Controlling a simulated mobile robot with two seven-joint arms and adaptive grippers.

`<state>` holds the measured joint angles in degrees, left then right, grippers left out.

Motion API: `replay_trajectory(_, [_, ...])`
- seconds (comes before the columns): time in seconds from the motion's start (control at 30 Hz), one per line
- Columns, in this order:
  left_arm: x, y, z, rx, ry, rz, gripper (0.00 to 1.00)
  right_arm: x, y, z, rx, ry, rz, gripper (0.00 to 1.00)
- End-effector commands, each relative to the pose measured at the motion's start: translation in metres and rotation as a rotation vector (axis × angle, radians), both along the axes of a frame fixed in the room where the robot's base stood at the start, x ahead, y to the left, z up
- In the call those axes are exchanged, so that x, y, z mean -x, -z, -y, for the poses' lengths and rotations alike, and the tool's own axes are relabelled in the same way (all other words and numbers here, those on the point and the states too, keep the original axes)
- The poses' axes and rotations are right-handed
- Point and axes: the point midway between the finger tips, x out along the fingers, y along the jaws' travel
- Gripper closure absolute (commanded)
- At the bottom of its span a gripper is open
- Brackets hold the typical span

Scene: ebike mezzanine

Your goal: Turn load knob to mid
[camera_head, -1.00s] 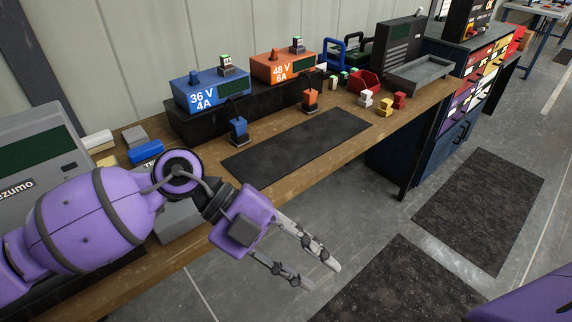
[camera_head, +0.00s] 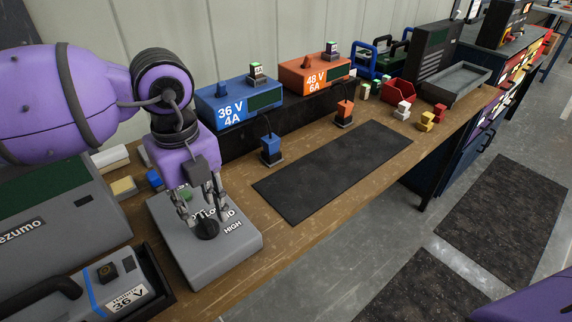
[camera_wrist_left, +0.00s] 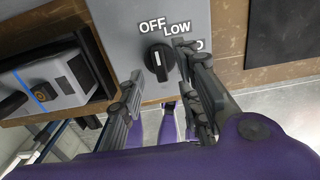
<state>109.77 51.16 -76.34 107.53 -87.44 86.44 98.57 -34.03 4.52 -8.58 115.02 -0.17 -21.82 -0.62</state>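The load knob (camera_head: 207,229) is a round black knob on the sloped top of a grey box (camera_head: 238,246) on the bench. It also shows in the left wrist view (camera_wrist_left: 159,62), with OFF and LOW printed above it and MID partly hidden by a finger. HIGH reads in the head view. My left gripper (camera_head: 203,212) points down over the box, its fingers apart on either side of the knob. In the left wrist view it is open (camera_wrist_left: 158,68), with gaps visible beside the knob. The knob's exact pointer direction is hard to tell. My right gripper is out of view.
A grey Rezumo unit (camera_head: 70,240) and a 36 V battery (camera_head: 118,282) in a dark tray stand left of the box. Blue (camera_head: 236,104) and orange (camera_head: 316,76) chargers stand behind. A black mat (camera_head: 335,170) to the right is clear.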

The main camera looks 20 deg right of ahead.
Motion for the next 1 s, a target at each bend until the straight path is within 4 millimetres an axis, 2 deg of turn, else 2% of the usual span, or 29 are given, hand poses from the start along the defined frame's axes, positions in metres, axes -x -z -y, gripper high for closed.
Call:
replay_trajectory(0.03, [0.001,0.008,0.0,-0.002,0.0,-0.002,0.69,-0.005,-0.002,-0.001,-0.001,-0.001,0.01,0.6])
replay_trajectory(0.2, [0.0,0.026,0.0,0.0,0.0,0.0,0.69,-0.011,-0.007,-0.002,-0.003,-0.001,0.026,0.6])
replay_trajectory(0.53, [0.0,0.032,0.0,0.002,0.0,0.001,0.69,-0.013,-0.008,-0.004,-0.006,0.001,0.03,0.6])
replay_trajectory(0.57, [0.0,0.032,0.0,0.002,0.0,0.001,0.7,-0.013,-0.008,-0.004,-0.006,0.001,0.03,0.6])
replay_trajectory(0.8, [0.0,0.031,0.0,0.001,0.0,0.0,1.0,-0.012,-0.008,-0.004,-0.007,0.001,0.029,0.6])
replay_trajectory(1.0, [0.0,0.031,0.0,0.001,0.003,0.0,1.0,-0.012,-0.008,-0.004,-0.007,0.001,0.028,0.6])
